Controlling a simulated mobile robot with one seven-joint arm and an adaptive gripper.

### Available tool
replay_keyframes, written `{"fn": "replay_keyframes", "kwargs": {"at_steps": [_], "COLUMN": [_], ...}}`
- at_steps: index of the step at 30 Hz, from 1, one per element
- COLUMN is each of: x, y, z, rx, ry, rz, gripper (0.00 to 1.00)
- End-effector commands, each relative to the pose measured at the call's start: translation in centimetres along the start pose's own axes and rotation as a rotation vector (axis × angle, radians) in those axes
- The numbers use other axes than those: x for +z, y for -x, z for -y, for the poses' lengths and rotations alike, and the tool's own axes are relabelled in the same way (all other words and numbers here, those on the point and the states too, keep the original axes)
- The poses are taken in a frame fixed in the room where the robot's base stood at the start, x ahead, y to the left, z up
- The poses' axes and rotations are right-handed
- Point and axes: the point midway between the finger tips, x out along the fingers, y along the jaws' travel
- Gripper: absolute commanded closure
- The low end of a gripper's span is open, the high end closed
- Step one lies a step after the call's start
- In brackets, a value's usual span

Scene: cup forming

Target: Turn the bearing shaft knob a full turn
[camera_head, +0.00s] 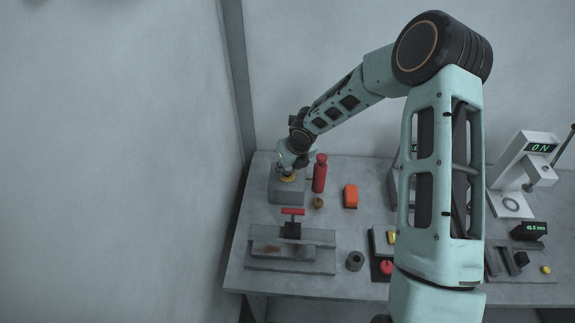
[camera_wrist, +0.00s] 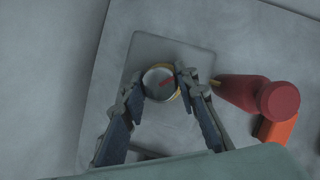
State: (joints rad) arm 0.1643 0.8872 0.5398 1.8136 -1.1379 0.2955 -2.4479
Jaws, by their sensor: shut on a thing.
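The bearing shaft knob (camera_wrist: 160,85) is a round pale cap with a red mark on top and a yellowish ring around its edge. It stands on a grey block (camera_head: 286,192) at the back left of the table. My gripper (camera_wrist: 162,77) is over the block and shut on the knob, with one finger on each side of it in the wrist view. The red mark points toward the upper right there. In the head view my gripper hides most of the knob, and only the yellow ring shows below it.
A red bottle (camera_head: 320,174) stands close to the right of the block. An orange block (camera_head: 350,196), a small brass piece (camera_head: 318,203) and a fixture with a red T-handle (camera_head: 292,212) are nearby. A wall rises close on the left.

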Motion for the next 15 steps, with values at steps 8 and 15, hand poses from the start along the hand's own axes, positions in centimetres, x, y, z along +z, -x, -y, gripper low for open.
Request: {"fn": "replay_keyframes", "kwargs": {"at_steps": [8,15], "x": [0.09,0.11], "y": [-0.03,-0.03], "z": [0.08,0.03], "rx": [0.075,0.109], "ry": [0.171,0.261], "rz": [0.002,0.002], "gripper": [0.96,0.96]}}
